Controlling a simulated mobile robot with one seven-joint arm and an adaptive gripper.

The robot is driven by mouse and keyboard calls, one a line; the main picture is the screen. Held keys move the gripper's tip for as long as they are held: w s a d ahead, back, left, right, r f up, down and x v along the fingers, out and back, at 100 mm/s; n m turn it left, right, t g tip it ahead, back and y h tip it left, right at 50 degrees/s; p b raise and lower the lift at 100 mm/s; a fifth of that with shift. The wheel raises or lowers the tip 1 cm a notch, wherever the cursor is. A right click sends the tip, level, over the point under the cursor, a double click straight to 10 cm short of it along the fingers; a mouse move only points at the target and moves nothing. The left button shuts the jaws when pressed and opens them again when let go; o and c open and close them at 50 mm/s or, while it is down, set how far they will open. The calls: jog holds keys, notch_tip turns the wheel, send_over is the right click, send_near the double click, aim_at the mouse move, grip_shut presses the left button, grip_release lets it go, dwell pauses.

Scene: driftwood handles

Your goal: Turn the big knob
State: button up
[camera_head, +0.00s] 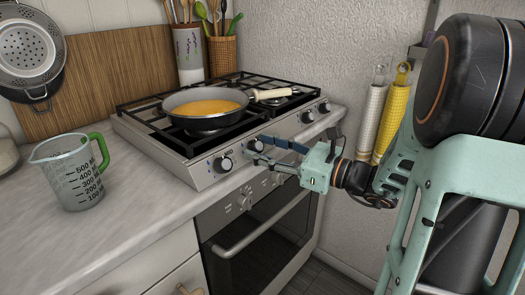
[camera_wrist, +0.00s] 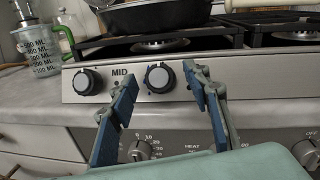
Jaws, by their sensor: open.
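The hob's front panel (camera_head: 205,182) carries several round dark knobs with pale rims. In the wrist view, one knob (camera_wrist: 160,77) appears between my fingertips, and another knob (camera_wrist: 87,82) is left of them, by a "MID" label. My gripper (camera_head: 256,147) is open, with its blue fingers pointing at the panel; the wrist view shows one finger on each side of the middle knob (camera_wrist: 160,90). I cannot tell whether they touch it. Smaller-looking oven knobs (camera_head: 245,203) sit lower; one oven dial (camera_wrist: 139,150) shows below the fingers. Which knob is the biggest is unclear.
A pan (camera_head: 205,105) of orange food stands on the hob, its handle (camera_head: 270,93) pointing right. The oven handle (camera_head: 265,222) sticks out below. A measuring jug (camera_head: 75,175) stands on the left counter (camera_head: 90,230). A wall is at the right.

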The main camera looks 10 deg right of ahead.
jog(key=shift+w+a, duration=0.15)
jog(key=shift+w, duration=0.05)
jog(key=c, duration=1.1)
jog(key=shift+c, duration=0.3)
jog(key=shift+n+g, duration=0.3)
jog(key=shift+n, duration=0.2)
jog(key=n+g, duration=0.1)
jog(key=n, duration=0.2)
jog(key=n+g+y+p, duration=0.1)
jog(key=n+g, duration=0.1)
jog(key=n, duration=0.1)
jog(key=shift+w+r, duration=0.15)
jog(key=shift+n+g+p, duration=0.5)
jog(key=shift+n+g, duration=1)
jog(key=shift+n, duration=1.1)
